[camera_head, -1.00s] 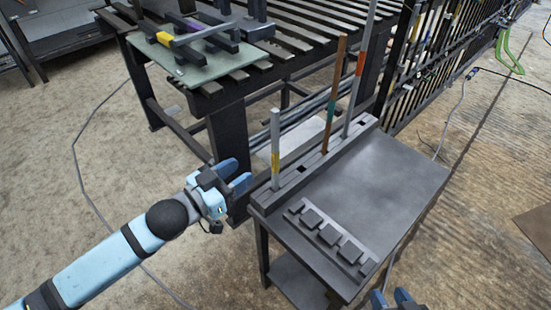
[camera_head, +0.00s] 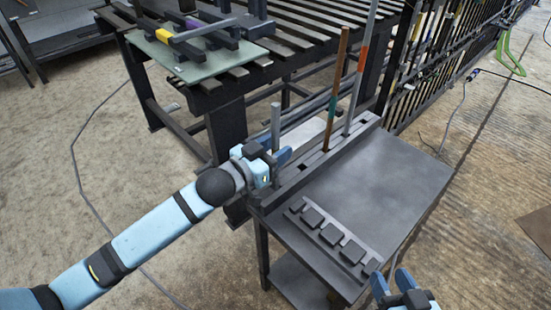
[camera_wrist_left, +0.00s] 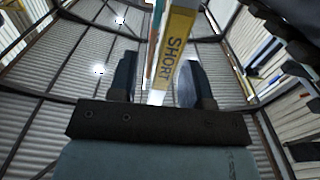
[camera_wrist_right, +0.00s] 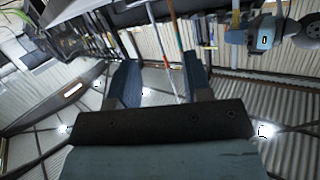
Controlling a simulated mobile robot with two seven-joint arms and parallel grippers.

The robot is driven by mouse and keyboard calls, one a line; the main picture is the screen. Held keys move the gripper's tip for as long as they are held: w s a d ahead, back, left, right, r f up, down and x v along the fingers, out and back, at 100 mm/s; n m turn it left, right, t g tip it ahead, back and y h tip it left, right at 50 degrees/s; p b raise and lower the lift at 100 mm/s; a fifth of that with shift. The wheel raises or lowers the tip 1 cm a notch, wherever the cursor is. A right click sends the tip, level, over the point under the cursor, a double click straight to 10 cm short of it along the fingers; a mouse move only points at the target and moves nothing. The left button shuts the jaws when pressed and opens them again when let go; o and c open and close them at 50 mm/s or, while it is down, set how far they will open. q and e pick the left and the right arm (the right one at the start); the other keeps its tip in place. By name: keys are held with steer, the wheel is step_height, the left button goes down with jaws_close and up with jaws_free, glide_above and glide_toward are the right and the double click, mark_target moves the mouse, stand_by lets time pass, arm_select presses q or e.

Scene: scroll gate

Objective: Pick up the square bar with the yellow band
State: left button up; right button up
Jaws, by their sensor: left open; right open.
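The square bar with the yellow band (camera_head: 275,122) stands upright in the slotted rack at the left end of the small grey table; in the head view its band is hidden behind my left gripper. In the left wrist view the yellow band (camera_wrist_left: 175,50) reads "SHORT" and shows between the two fingers. My left gripper (camera_head: 279,160) is open, with its fingers at either side of the bar. My right gripper (camera_head: 392,283) is open and empty near the table's front right corner. It also shows in the right wrist view (camera_wrist_right: 160,85).
A brown bar with a green band (camera_head: 332,105) and a taller grey bar with an orange band (camera_head: 359,75) stand in the same rack (camera_head: 310,168). The tabletop (camera_head: 375,185) is clear beyond a row of dark blocks (camera_head: 330,234). A slatted bench (camera_head: 300,40) stands behind.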

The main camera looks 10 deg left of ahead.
arm_select(q)
jaws_close()
steer(key=shift+r, duration=0.1)
